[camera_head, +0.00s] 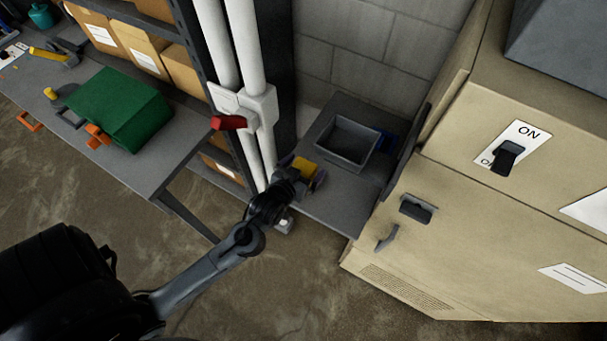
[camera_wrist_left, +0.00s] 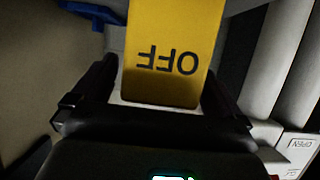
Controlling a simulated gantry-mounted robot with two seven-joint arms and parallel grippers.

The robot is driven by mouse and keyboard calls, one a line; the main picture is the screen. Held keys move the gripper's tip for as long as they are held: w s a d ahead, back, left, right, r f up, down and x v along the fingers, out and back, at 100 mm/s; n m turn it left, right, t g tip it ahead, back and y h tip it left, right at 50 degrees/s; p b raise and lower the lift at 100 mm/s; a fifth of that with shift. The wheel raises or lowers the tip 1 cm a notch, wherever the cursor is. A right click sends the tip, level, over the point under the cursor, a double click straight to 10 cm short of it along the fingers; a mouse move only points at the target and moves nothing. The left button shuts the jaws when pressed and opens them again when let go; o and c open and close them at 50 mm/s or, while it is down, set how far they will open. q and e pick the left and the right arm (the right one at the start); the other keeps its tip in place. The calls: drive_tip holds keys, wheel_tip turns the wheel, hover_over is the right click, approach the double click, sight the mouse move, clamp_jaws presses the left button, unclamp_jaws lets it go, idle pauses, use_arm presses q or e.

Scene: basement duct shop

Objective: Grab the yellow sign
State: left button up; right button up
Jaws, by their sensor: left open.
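The yellow sign (camera_head: 304,166) is at the left edge of the small grey shelf beside the white pipes in the head view. In the left wrist view the yellow sign (camera_wrist_left: 172,45) fills the top middle, with the word OFF upside down. My left gripper (camera_head: 302,175) is at the sign, partly covering it in the head view. In the left wrist view my left gripper (camera_wrist_left: 158,92) is open, with one dark finger on each side of the sign's near end. I cannot tell whether either finger touches it. My right gripper is in neither view.
A grey bin (camera_head: 346,141) stands on the small shelf (camera_head: 345,195), behind the sign. White pipes with a red-handled valve (camera_head: 229,123) rise just left of it. A beige cabinet (camera_head: 440,240) with an ON switch stands right. A workbench with a green box (camera_head: 120,108) is at left.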

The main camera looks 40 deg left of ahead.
use_arm(q)
drive_tip(key=shift+x, duration=0.85)
drive_tip(key=c, duration=1.1)
drive_tip(key=shift+r, duration=0.1)
